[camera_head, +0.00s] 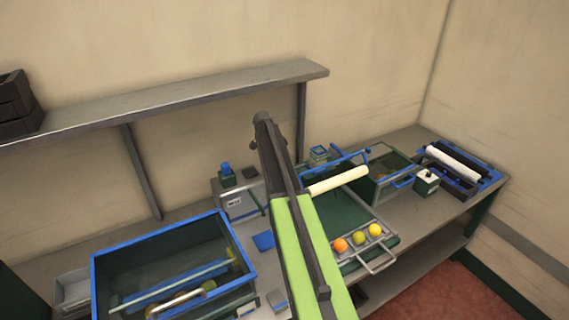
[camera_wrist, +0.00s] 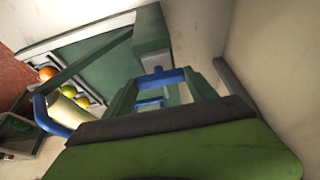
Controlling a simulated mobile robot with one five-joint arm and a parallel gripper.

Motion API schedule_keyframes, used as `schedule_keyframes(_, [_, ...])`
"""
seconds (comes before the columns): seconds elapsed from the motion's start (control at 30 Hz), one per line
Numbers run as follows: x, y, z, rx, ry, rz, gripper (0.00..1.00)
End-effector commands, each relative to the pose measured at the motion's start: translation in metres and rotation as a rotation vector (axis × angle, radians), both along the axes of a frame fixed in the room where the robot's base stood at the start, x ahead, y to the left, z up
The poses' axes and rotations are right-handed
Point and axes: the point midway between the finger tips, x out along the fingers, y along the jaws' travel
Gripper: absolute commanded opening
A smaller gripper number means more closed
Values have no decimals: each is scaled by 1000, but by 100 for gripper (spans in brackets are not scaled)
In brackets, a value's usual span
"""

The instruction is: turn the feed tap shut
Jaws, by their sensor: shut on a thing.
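The dark edge and green body of my gripper (camera_wrist: 165,120) fill the bottom of the wrist view. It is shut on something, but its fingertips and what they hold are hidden. Just past that edge, a blue fitting (camera_wrist: 160,77) shows inside a dark green frame; I cannot tell whether it is the feed tap. In the head view my green and dark arm crosses the middle and covers whatever is behind it. A blue-topped green fitting (camera_head: 318,152) stands at the back of the bench, and a blue knob (camera_head: 226,170) sits by a grey box.
A blue-rimmed tank (camera_head: 248,262) stands at the front left. A shelf (camera_head: 190,98) runs along the wall.

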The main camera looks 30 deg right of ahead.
Motion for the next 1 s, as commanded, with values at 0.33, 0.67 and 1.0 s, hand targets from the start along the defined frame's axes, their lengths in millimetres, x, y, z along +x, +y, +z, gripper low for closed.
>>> schedule_keyframes(0.33, [0,0,0,1,-2,-6,25])
schedule_keyframes(0.67, [0,0,0,1,-1,-5,87])
schedule_keyframes(1.0, [0,2,9,1,-1,-4,87])
